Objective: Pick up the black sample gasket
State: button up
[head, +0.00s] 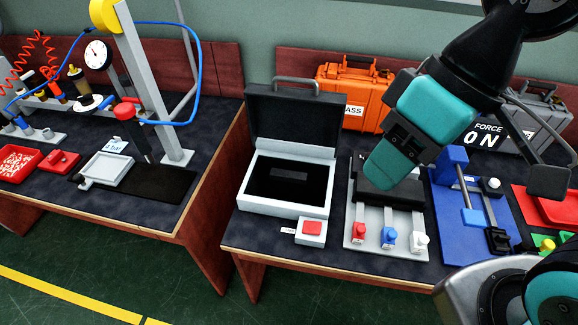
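I cannot pick out a black sample gasket with certainty. Dark items show in several places, but none has a clear ring shape. The teal end of my arm, with my gripper (388,172), reaches in from the upper right and hangs over the grey fixture (357,212). The fingers are not clear, so I cannot tell whether they are open or shut. The arm hides part of that fixture and a black block (378,198) on it.
An open case (280,208) stands left of the fixture, with a red-button box (311,231) in front. A blue clamp fixture (462,195) and red tray (545,207) lie right. Orange (350,92) and grey cases stand behind. A gauge rig (97,53) occupies the left bench, beyond a gap.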

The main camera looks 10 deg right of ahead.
aim_at(277, 175)
jog(key=z, duration=0.05)
jog(key=k, duration=0.5)
jog(key=u, duration=0.75)
jog(key=i, duration=0.8)
jog(key=z, duration=0.6)
